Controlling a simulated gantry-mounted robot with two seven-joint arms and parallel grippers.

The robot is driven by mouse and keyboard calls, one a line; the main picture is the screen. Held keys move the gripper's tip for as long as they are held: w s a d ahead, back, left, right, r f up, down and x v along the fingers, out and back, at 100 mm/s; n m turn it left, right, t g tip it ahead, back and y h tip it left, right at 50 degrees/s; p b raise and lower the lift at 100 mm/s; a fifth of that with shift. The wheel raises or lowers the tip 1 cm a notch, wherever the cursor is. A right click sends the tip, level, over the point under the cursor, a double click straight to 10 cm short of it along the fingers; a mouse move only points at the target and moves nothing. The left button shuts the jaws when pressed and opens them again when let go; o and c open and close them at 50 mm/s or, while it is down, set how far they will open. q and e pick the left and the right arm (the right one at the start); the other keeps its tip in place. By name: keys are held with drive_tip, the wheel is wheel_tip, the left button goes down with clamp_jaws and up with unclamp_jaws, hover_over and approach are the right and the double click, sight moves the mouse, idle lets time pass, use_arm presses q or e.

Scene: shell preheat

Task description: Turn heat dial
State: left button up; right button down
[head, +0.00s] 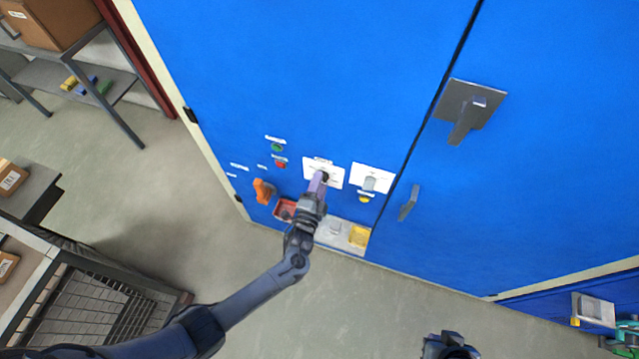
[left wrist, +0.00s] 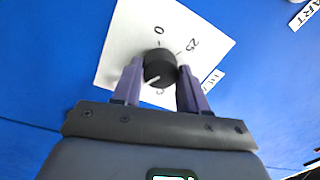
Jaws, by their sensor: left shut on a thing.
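The heat dial (left wrist: 158,66) is a round black knob with a pale pointer line on a white plate (left wrist: 122,42), seen in the left wrist view. The marks 0 and 25 show beside it; other marks are partly hidden. My left gripper (left wrist: 160,82) has its two purple fingers on either side of the knob and is shut on it. In the head view the left gripper (head: 322,179) reaches the white plate (head: 335,173) on the blue cabinet front, and the knob is mostly hidden by the fingers. My right gripper (head: 449,345) is at the bottom edge, only partly visible.
Right of the dial is another white plate with a grey switch (head: 369,183). Left are green (head: 277,147) and red (head: 280,163) buttons and an orange handle (head: 263,191). Below is a ledge with a yellow block (head: 358,236). Grey door handles (head: 466,118) stick out at right.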

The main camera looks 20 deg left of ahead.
use_arm(q)
drive_tip(key=o, duration=1.1)
drive_tip(key=shift+c, duration=0.2)
drive_tip(key=s, duration=1)
drive_tip(key=shift+s+d+f, duration=0.3)
drive_tip(key=shift+s+d, duration=0.05)
drive_tip(key=shift+s, duration=0.05)
drive_tip(key=shift+f, duration=0.1)
